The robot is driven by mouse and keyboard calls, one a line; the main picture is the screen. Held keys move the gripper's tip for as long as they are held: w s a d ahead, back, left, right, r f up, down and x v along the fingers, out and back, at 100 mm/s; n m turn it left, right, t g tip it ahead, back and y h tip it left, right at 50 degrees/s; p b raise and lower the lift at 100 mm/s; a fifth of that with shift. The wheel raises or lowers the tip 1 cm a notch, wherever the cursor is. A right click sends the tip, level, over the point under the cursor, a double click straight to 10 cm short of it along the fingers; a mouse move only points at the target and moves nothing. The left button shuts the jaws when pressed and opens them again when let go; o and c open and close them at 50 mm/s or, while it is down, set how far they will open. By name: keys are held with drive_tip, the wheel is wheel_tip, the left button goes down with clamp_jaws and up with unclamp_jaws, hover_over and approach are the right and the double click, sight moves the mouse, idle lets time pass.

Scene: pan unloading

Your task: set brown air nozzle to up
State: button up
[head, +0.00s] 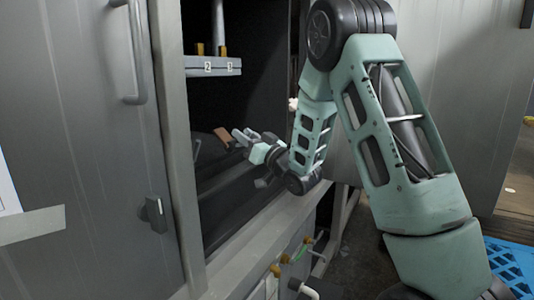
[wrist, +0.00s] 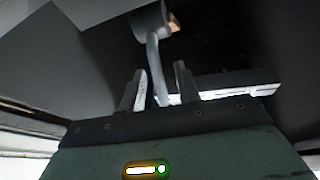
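A brown piece (head: 222,136), seemingly the brown air nozzle, shows inside the dark cabinet opening, just left of my gripper (head: 240,135). In the wrist view a grey cylindrical head with a small orange-brown tip (wrist: 174,22) sits at the top of a curved grey pipe (wrist: 153,55). The pipe runs down between the two fingers of my gripper (wrist: 160,75) in the picture. The fingers stand apart, with visible gaps to the pipe. I cannot tell how deep the pipe lies between them. The nozzle's exact tilt is unclear.
A grey bar (head: 212,66) labelled 2 and 3 carries brown fittings inside the cabinet above my gripper. The grey cabinet door (head: 80,130) with handles stands at left. A sill (head: 245,262) edges the opening. Hoses and fittings (head: 285,258) hang below; a blue crate (head: 512,268) is lower right.

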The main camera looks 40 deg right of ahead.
drive_tip(key=b+v, duration=1)
drive_tip(key=v, duration=0.4)
drive_tip(key=shift+f, duration=0.4)
drive_tip(key=shift+s+f+b, duration=0.1)
drive_tip(key=shift+b, duration=1)
drive_tip(key=s+b, duration=0.2)
drive_tip(key=b, duration=0.3)
drive_tip(key=shift+d+b, duration=0.1)
drive_tip(key=shift+b, duration=0.3)
